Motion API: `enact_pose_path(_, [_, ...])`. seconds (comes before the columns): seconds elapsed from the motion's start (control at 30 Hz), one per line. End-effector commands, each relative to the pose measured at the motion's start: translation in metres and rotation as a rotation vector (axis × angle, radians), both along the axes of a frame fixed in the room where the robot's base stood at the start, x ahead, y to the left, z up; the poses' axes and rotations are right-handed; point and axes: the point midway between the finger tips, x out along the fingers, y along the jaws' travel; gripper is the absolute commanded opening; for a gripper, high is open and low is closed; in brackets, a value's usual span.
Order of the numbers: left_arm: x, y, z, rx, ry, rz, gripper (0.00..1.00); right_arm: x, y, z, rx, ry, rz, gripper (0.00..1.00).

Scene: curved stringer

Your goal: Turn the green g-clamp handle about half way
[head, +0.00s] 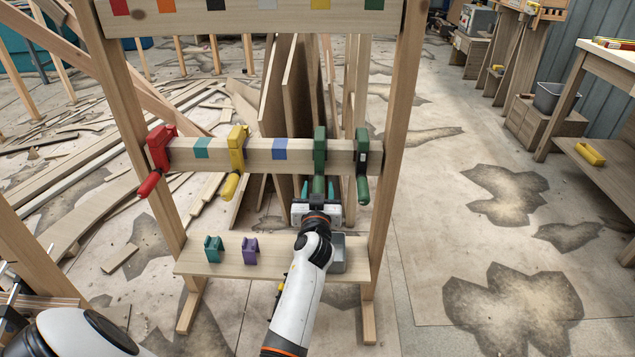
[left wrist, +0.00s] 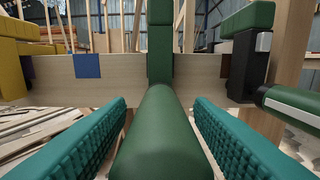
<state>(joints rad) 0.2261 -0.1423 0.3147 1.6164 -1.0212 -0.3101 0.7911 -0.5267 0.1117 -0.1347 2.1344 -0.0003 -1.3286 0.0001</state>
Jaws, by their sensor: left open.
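The green g-clamp (head: 319,147) hangs on the rack's wooden crossbar (head: 258,156), and its green handle (head: 319,185) points down toward me. My left gripper (head: 318,190) is at that handle, with a teal finger pad on each side. In the left wrist view the handle (left wrist: 163,135) lies between the two open fingers (left wrist: 160,103), with a gap on both sides. The green clamp body (left wrist: 160,45) stands behind it. The handle's near end runs out of the wrist view. My right gripper is not in view.
A darker green clamp (head: 362,150) hangs close to the right; its handle (left wrist: 290,104) reaches near the right finger. Yellow (head: 237,147) and red (head: 157,147) clamps hang left. Teal (head: 213,249) and purple (head: 250,250) pieces stand on the lower shelf (head: 190,262). Rack posts (head: 400,130) flank the clamps.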

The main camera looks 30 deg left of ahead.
Motion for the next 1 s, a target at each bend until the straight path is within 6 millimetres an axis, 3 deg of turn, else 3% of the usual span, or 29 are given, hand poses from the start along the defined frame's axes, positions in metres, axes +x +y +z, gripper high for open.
enact_pose_path(0.3, [-0.0001, -0.0006, -0.0002, 0.001, 0.001, 0.000, 0.46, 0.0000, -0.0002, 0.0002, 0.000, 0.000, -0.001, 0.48])
enact_pose_path(0.57, [0.0000, -0.0005, -0.0002, 0.001, 0.001, 0.000, 0.04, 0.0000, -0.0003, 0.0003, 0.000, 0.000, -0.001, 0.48])
enact_pose_path(1.0, [0.0000, -0.0002, -0.0001, 0.087, 0.052, 0.000, 0.03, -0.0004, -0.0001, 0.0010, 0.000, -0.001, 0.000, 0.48])
